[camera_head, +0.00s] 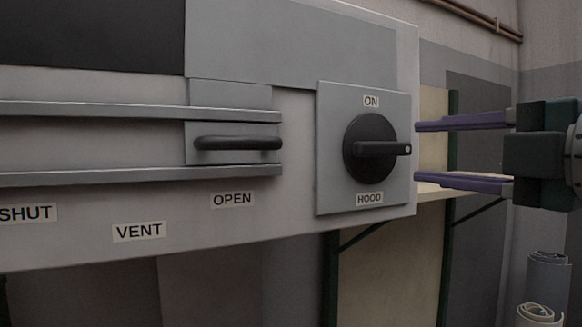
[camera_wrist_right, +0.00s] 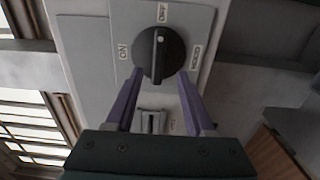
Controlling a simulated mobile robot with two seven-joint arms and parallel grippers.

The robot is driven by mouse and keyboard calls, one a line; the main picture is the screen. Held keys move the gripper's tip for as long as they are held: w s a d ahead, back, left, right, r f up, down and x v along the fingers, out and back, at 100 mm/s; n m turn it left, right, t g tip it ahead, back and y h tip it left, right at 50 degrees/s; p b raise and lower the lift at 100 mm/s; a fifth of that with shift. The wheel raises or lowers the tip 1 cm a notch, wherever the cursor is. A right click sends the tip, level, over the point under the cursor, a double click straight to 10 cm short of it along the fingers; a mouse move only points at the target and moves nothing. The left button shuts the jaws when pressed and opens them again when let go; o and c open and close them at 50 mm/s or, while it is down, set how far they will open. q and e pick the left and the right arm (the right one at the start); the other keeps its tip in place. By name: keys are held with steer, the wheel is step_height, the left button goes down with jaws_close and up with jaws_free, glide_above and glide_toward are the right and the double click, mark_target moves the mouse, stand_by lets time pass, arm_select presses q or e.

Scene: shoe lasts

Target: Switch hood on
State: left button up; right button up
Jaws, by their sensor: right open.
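The hood switch is a round black knob (camera_head: 364,148) with a bar handle, on a grey square plate (camera_head: 334,190) at the panel's right end. "ON" is above it and "HOOD" below. The bar lies level, its pale-marked end pointing right. In the right wrist view, the knob (camera_wrist_right: 158,58) has its white mark toward a small label that looks like "OFF", hard to read. My right gripper (camera_head: 416,152) is open and empty, its purple fingers one above the other, right of the knob and pointing at it. Contact is not clear. My left gripper is out of view.
A slider handle (camera_head: 238,143) sits between two rails left of the switch, above "OPEN"; "VENT" and "SHUT" lie further left. A shelf frame (camera_head: 447,150) stands behind the panel's right edge.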

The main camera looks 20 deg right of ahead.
mark_target(389, 149)
steer(key=shift+w+r, duration=0.25)
steer(key=shift+w, duration=0.7)
steer(key=shift+w+a+p, duration=0.1)
steer(key=shift+w+p, duration=0.3)
steer(key=shift+w, duration=0.65)
steer(key=shift+w+r+p, duration=0.2)
steer(key=shift+w+p, duration=0.15)
steer(key=shift+p, duration=0.2)
steer(key=shift+w+p, duration=0.3)
steer(key=shift+w+a+f+p, duration=0.15)
steer(key=shift+w+f+p, duration=0.2)
steer(key=shift+w, duration=0.25)
jaws_close()
